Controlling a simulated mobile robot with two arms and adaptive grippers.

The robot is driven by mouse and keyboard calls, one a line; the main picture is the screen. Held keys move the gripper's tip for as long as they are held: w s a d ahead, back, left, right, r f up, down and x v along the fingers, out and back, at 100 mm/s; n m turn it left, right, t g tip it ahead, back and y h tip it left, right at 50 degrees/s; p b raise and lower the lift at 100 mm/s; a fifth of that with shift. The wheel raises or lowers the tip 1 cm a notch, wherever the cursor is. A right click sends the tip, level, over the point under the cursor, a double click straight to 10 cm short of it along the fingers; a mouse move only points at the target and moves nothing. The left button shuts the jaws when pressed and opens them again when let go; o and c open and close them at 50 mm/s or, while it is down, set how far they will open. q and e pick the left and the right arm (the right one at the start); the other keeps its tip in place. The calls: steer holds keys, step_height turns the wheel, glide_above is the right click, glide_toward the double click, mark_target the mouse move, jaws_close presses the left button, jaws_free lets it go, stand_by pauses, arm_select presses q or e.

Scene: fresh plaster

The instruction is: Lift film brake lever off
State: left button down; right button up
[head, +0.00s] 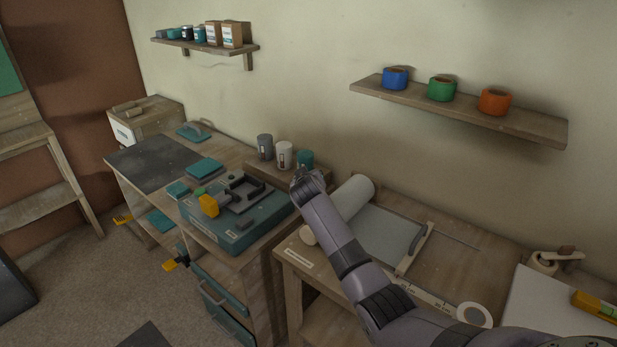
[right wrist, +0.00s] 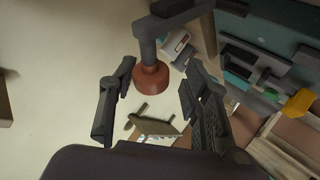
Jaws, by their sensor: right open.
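A dark grey lever arm (right wrist: 145,45) ending in a red-brown round knob (right wrist: 152,77) shows in the right wrist view, probably the film brake lever. The knob appears between the spread fingers of my right gripper (head: 306,181), with no finger seen closed on it. How far the knob is from the fingers is unclear. In the head view my gripper is above the right rear of the teal machine (head: 238,233), and I cannot make out the knob there. The machine carries a dark grey frame and a yellow knob (head: 209,205). My left gripper is not in view.
Grey, white and teal cups (head: 284,155) stand behind my right gripper. A white roll (head: 352,196) and a cutting board with a handled bar (head: 414,250) lie on the right bench, beneath my forearm. A wall shelf (head: 460,110) holds three tape rolls.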

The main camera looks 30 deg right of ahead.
steer(key=shift+s+d+r, duration=0.1)
steer(key=shift+d+r, duration=0.05)
steer(key=shift+d, duration=0.1)
steer(key=v, duration=1.2)
steer(key=shift+a, duration=0.1)
